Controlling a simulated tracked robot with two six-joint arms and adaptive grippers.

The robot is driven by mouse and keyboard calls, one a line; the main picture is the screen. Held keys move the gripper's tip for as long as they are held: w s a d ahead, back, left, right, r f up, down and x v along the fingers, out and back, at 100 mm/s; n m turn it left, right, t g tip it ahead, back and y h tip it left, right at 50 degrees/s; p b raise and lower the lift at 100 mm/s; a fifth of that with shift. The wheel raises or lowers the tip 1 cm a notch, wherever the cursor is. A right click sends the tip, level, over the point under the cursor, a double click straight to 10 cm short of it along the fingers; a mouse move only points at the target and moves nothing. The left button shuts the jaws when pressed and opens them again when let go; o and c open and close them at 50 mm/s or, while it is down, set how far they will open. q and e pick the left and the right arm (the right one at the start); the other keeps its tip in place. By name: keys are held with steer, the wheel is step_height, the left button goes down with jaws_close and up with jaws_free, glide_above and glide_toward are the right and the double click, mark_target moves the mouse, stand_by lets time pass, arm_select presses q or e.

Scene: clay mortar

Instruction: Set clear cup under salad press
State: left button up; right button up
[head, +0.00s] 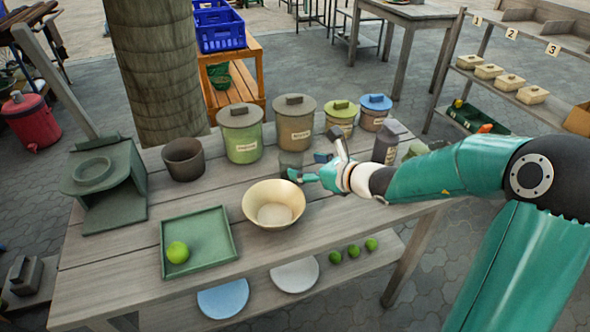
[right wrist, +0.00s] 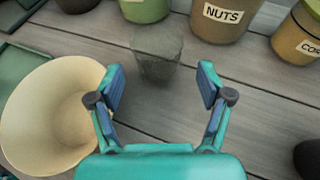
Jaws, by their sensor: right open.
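The clear cup (head: 290,163) stands upright on the table behind the cream bowl and in front of the canisters. In the right wrist view the cup (right wrist: 157,54) is see-through and greyish, just beyond and between my fingertips. My right gripper (head: 316,158) is open and empty, low over the table; its two fingers (right wrist: 161,78) point toward the cup without closing on it. A green stand with a ring on top (head: 105,178), which looks like the salad press, is at the table's left end. My left gripper is not in view.
The cream bowl (head: 274,204) sits close to my gripper; it also shows left in the wrist view (right wrist: 45,115). A green tray (head: 215,245) holds a lime (head: 177,252). A dark pot (head: 184,159) and several lidded canisters (head: 241,132) line the back.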

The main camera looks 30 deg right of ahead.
mark_target(300, 164)
steer(key=x, duration=0.5)
steer(key=shift+a, duration=0.2)
steer(key=shift+s+r, duration=0.1)
steer(key=c, duration=1.1)
steer(key=shift+o, duration=0.2)
steer(key=shift+r, duration=0.1)
